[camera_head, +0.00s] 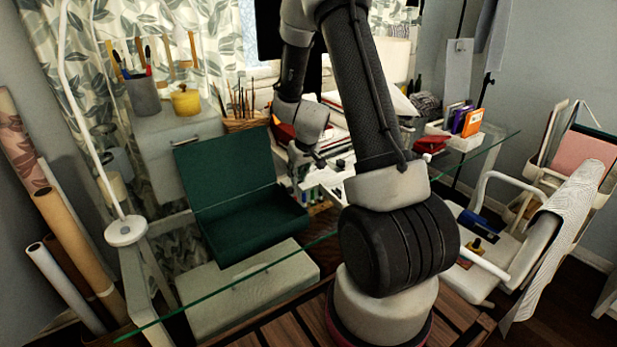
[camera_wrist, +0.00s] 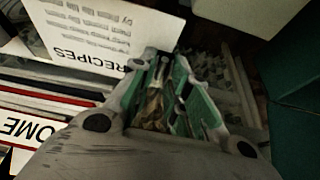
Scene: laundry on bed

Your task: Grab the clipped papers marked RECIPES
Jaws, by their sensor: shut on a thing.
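The clipped papers marked RECIPES (camera_wrist: 100,38) are a white printed sheet at the upper left of the wrist view, with the bold word near the lower edge. My gripper (camera_wrist: 166,62) is shut on their right corner, where the sheet meets the fingertips. The exact grip line is hidden by the fingers. In the head view my gripper (camera_head: 308,163) is low over the glass desk, partly behind my own arm. The papers cannot be made out clearly there.
In the wrist view, stacked papers and one marked HOME (camera_wrist: 30,130) lie at the left. A brush basket (camera_head: 245,122) and red items (camera_head: 432,145) are nearby.

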